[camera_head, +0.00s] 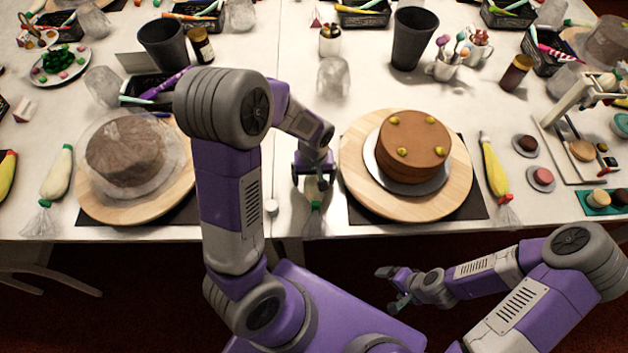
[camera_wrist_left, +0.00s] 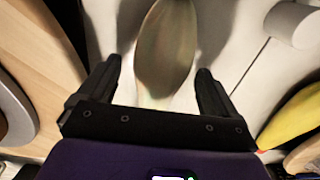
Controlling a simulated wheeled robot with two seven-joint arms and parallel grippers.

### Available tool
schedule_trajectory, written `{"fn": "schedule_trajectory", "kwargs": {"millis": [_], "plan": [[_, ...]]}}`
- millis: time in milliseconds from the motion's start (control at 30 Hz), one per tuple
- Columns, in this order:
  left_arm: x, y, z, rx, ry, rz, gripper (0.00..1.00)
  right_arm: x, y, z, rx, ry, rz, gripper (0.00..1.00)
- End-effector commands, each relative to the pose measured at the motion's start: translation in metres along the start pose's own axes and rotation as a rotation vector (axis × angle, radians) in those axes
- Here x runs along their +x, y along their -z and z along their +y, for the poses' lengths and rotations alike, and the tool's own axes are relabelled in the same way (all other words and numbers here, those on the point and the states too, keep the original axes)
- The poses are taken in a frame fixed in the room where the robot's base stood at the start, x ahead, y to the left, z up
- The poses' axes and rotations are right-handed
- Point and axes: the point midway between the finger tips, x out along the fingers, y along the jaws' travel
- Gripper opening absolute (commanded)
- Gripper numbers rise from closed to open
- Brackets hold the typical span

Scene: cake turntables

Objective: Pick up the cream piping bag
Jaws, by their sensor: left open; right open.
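My left gripper (camera_head: 315,183) is over the table between the two turntables, pointing down and open. A pale cream piping bag (camera_wrist_left: 167,50) lies in front of and between its two fingers in the left wrist view, with gaps visible at both sides. A similar cream bag (camera_head: 57,175) with a green tie lies at the far left. My right gripper (camera_head: 392,288) is open and empty, in front of the table and below its edge.
A wooden turntable (camera_head: 455,190) with a chocolate cake (camera_head: 412,150) stands right of my left gripper. Another turntable (camera_head: 100,208) with a covered cake stands left. A yellow piping bag (camera_head: 495,168) lies right. Dark cups (camera_head: 411,40) and jars stand behind.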

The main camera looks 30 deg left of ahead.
Motion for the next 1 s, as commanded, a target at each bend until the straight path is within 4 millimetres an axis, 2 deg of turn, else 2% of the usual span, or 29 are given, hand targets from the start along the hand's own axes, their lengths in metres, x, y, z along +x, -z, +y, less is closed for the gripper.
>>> {"fn": "schedule_trajectory", "kwargs": {"millis": [67,100,300,367,700,767,1000], "plan": [[-0.001,0.0,0.0,0.0,0.0,0.0,0.92,-0.001,0.0,0.0,0.0,0.0,0.0,0.92],[-0.001,0.0,0.0,0.0,0.0,0.0,0.89,-0.001,0.0,0.0,0.0,0.0,0.0,0.92],[-0.001,0.0,0.0,0.0,0.0,0.0,0.59,-0.001,0.0,0.0,0.0,0.0,0.0,0.92],[-0.001,0.0,0.0,0.0,0.0,0.0,0.51,-0.001,0.0,0.0,0.0,0.0,0.0,0.92],[-0.007,0.001,0.001,0.0,-0.002,0.002,0.51,-0.003,0.0,-0.001,0.0,0.0,0.0,0.92],[-0.014,0.001,0.001,0.001,-0.003,0.004,0.51,-0.006,0.0,-0.002,0.0,0.0,0.0,0.92],[-0.064,0.001,0.001,0.001,-0.004,0.005,0.51,-0.024,-0.001,-0.009,0.0,0.0,0.0,0.92]]}}
